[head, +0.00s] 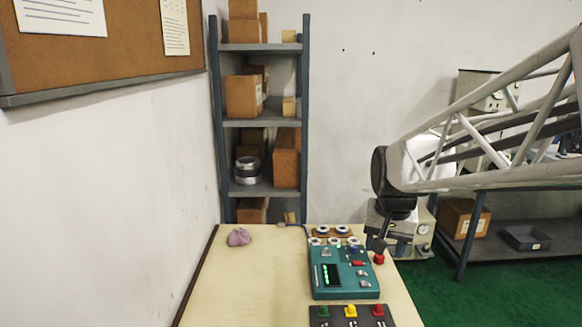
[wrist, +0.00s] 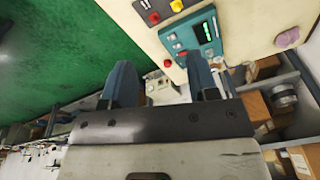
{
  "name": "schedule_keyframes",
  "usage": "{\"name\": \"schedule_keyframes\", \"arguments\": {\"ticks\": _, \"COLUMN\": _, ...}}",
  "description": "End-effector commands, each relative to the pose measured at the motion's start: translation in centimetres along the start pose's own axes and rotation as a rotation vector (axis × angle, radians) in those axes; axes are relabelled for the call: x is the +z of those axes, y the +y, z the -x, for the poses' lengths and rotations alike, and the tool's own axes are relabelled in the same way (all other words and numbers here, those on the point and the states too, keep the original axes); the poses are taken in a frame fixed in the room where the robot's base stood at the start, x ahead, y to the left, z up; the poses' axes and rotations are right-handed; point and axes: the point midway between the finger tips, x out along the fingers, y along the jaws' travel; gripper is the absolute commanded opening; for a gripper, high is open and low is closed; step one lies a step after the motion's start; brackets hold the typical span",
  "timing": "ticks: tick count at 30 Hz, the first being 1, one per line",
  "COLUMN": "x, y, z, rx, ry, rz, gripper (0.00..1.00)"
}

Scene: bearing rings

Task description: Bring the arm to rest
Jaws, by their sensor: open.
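My arm reaches in from the right in the head view. My gripper (head: 377,245) hangs by the right edge of the table, close to the red button (head: 379,259). In the wrist view my gripper (wrist: 162,75) has its two blue-grey fingers wide apart, with nothing held between them. The teal device (head: 343,283) with a green display stands on the table, left of my gripper; it also shows in the wrist view (wrist: 184,31). Several bearing rings (head: 323,230) lie behind the device, some on a brown holder.
The pale table (head: 250,285) is clear on its left, apart from a purple cloth (head: 238,237). A dark panel (head: 338,322) with green, yellow and red parts lies in front. A shelf rack (head: 262,122) with boxes stands behind. Green floor (head: 470,290) lies to the right.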

Motion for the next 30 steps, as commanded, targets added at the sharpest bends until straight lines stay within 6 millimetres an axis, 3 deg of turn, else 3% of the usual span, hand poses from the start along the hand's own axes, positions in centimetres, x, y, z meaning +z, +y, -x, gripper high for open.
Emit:
{"name": "schedule_keyframes", "arguments": {"ticks": 9, "x": 8.1, "y": 2.2, "z": 1.3, "rx": -0.005, "ry": 0.026, "rz": 0.116, "gripper": 0.54}}
{"name": "schedule_keyframes", "arguments": {"ticks": 21, "x": 17.4, "y": 4.9, "z": 1.0, "rx": -0.006, "ry": 0.055, "rz": 0.256, "gripper": 0.54}}
{"name": "schedule_keyframes", "arguments": {"ticks": 30, "x": 20.4, "y": 5.9, "z": 0.4, "rx": -0.005, "ry": 0.064, "rz": 0.308, "gripper": 0.54}}
